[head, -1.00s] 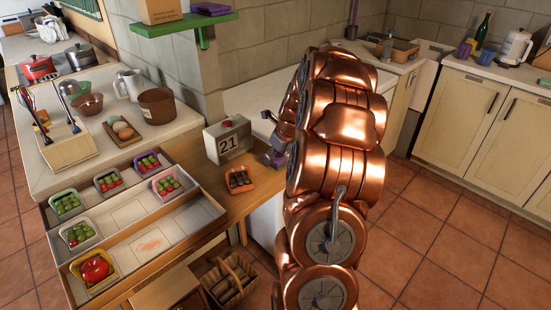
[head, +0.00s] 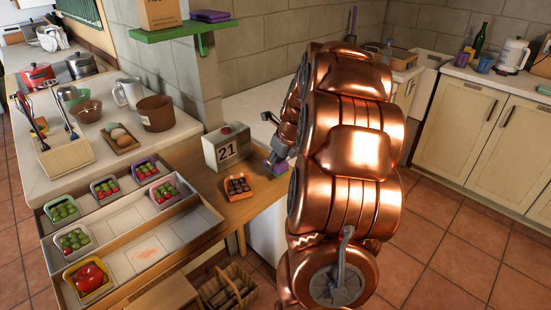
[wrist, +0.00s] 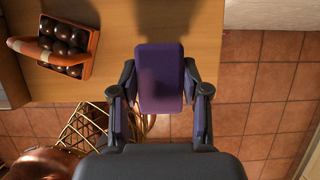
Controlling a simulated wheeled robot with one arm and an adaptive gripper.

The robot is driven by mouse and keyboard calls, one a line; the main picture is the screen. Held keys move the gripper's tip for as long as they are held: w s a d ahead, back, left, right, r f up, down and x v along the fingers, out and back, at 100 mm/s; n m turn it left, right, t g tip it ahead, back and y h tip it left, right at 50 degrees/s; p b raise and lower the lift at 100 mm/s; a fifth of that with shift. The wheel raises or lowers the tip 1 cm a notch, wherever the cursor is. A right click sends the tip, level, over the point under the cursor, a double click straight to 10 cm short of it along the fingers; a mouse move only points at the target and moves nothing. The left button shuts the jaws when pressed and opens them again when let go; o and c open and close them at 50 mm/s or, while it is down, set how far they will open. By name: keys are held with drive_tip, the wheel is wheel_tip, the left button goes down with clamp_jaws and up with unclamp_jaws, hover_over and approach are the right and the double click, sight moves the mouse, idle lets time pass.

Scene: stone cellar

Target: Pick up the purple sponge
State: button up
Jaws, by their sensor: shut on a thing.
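The purple sponge (wrist: 160,95) is a rounded block between the two fingers of my gripper (wrist: 160,72) in the wrist view. The fingers touch its left and right sides, shut on it. In the head view, my gripper (head: 277,153) is beside the wooden table's right part, and a small bit of the purple sponge (head: 279,169) shows under it. My copper arm hides much of that area. I cannot tell how far the sponge is above the wood.
A wicker basket (head: 228,290) is on the floor below. A green shelf (head: 185,27) holds another purple block (head: 210,16).

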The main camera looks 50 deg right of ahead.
drive_tip(key=s+a+r+b, duration=0.1)
drive_tip(key=s+a, duration=0.6)
drive_tip(key=s, duration=0.2)
drive_tip(key=shift+a+b, duration=0.2)
drive_tip(key=shift+b, duration=0.2)
drive_tip(key=shift+s, duration=0.1)
